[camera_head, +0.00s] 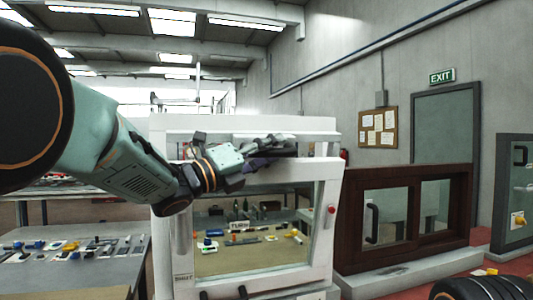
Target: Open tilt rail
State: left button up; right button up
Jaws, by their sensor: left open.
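The white window unit (159,230) stands in front of me, with a glazed white sash (322,240) inside its outer frame. The sash's upper rail sits below the outer frame's top bar (235,124), with a gap between them. The sash looks leaned toward me at the top, though the amount is hard to tell. My left gripper (285,146) is open at this gap, its fingers pointing right along the upper rail. Whether it touches the rail is unclear. The gripper hides part of the rail. A red knob (331,210) is on the right stile. My right gripper is not in view.
A brown sliding window (405,254) stands close on the right, with a grey-framed door panel (515,190) beyond it. A workbench (70,275) with small parts is at the left. A black part (243,291) shows at the bottom edge.

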pick_arm(q)
jog(key=shift+s+a+f, duration=0.15)
jog(key=shift+s+a, duration=0.05)
jog(key=shift+a, duration=0.3)
jog(key=v, duration=1.1)
jog(key=shift+s+d, duration=0.1)
